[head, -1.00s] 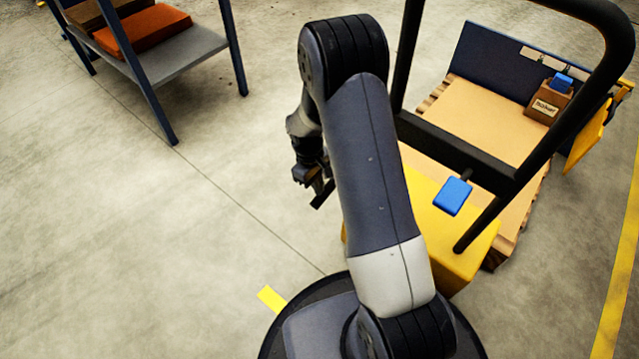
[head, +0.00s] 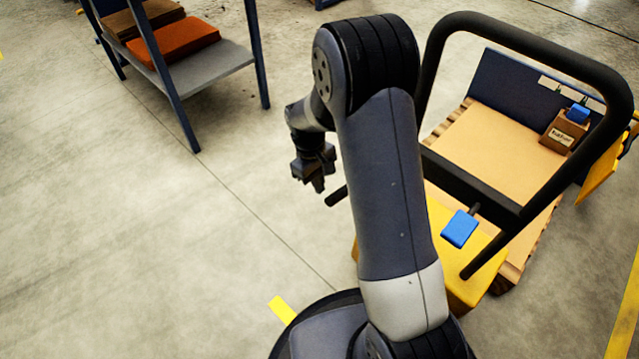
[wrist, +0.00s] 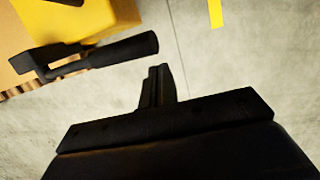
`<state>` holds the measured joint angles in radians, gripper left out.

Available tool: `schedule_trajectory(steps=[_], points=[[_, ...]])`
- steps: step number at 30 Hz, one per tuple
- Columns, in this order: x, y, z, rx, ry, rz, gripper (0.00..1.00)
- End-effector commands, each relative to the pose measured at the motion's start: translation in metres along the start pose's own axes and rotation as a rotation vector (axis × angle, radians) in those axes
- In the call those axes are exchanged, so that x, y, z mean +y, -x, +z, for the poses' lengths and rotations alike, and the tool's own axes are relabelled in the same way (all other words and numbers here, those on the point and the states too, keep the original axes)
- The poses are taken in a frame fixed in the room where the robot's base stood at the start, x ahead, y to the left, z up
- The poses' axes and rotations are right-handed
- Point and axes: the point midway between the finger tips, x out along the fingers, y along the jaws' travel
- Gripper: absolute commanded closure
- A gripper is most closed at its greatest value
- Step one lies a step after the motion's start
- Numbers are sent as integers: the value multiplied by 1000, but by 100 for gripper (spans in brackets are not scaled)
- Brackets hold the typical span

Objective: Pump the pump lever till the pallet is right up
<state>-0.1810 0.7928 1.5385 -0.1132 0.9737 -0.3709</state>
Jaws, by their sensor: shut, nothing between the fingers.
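The black pump lever (wrist: 122,50) juts from the yellow pallet truck (wrist: 75,20) in the wrist view. Its grip end (head: 337,196) shows just left of my arm in the head view; the rest is hidden behind the arm. My gripper (head: 314,183) is shut and empty. It is left of the lever's end in the head view and apart from it. In the wrist view, my closed fingers (wrist: 157,88) point toward the grip with a gap between. The wooden pallet (head: 530,245) with a tan top lies beyond the truck; its height above the floor is hard to tell.
A small box (head: 564,130) stands on the pallet. A blue-legged shelf (head: 215,66) stands at the far left. The floor on the left is clear.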

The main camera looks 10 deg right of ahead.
Motion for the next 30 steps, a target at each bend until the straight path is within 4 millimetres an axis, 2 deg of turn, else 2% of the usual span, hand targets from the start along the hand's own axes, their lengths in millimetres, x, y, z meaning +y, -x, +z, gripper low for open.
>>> schedule_trajectory(steps=[12,15,17,24,30], points=[[0,0,0,0,0,0,100],[3,5,0,-2,0,-6,100],[9,14,1,-4,-1,-16,100],[49,68,8,-23,9,-120,100],[77,104,16,-19,34,-208,100]])
